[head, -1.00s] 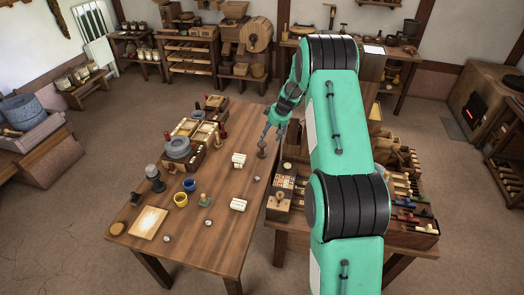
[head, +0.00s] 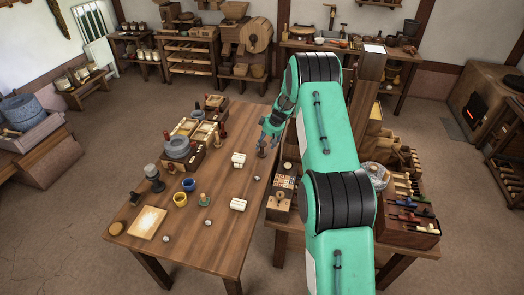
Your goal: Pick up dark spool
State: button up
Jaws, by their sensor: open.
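The dark spool (head: 261,154), a small dark brown piece with a wider foot, stands near the right edge of the wooden table (head: 222,228). My gripper (head: 266,146) is open and points down right at the spool. Its fingers cover the spool's upper part, and only the foot shows clearly. I cannot tell whether the fingers touch it or stand around it.
A crowded second table (head: 395,248) stands right.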

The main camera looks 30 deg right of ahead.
aim_at(263, 144)
jog(key=shift+w+b+x, duration=0.2)
jog(key=shift+b+x, duration=0.3)
jog(key=shift+x, duration=2.1)
jog(key=c, duration=1.2)
